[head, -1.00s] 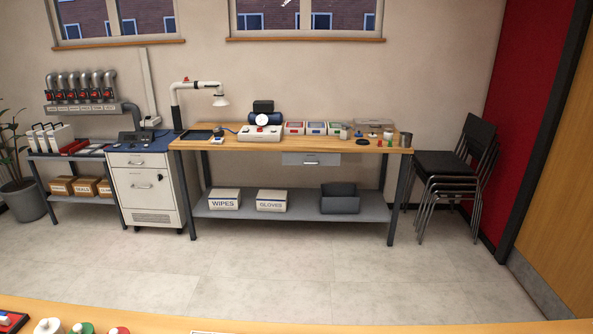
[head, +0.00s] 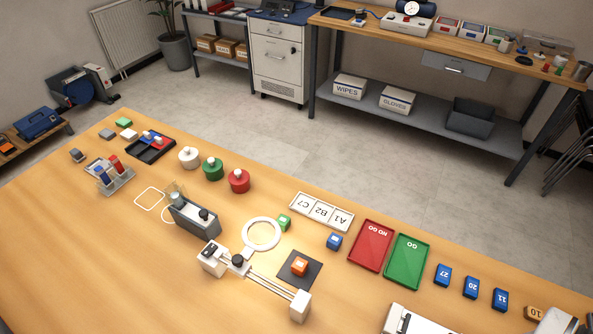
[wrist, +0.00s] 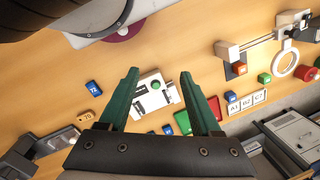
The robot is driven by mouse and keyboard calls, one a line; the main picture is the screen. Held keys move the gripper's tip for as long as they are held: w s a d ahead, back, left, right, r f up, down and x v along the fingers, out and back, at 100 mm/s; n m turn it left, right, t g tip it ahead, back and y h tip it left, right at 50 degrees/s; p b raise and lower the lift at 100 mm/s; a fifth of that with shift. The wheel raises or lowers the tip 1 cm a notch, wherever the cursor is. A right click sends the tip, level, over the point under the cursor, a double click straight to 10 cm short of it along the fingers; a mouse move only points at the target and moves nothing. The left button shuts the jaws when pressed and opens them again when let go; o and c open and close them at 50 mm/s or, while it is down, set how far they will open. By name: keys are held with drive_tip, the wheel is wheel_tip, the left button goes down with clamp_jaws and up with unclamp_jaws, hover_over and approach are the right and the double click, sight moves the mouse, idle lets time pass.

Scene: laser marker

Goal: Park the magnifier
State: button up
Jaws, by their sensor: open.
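The magnifier has a white ring lens (head: 262,218) on a slider with a dark knob (head: 238,260). The slider sits near the left end of a twin-rod rail (head: 268,283) between two white end blocks. An orange block (head: 299,266) lies on a dark square pad (head: 288,277) beside the rail, right of the ring. In the wrist view the ring (wrist: 273,66) and rail (wrist: 250,44) are at the upper right. My gripper (wrist: 159,75) has two green fingers spread apart with nothing between them. It is above the table, clear of the magnifier, and out of the head view.
A grey holder (head: 193,218) stands left of the magnifier. Green (head: 283,221) and blue (head: 334,241) blocks, a red tray (head: 371,244) and a green tray (head: 408,261) lie behind and right. A white fixture (wrist: 155,95) lies below my fingers. The front left of the table is bare.

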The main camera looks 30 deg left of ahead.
drive_tip(key=shift+c, duration=0.2)
drive_tip(key=w+a+r, duration=0.2)
drive_tip(key=w, duration=0.2)
drive_tip(key=shift+w+a+r, duration=0.25)
drive_tip(key=shift+a+r, duration=0.15)
drive_tip(key=m+h, duration=0.2)
drive_tip(key=m, duration=0.1)
hover_over(237, 258)
wheel_tip(237, 258, down, 14)
drive_tip(key=shift+r, duration=0.2)
drive_tip(key=shift+f, duration=0.6)
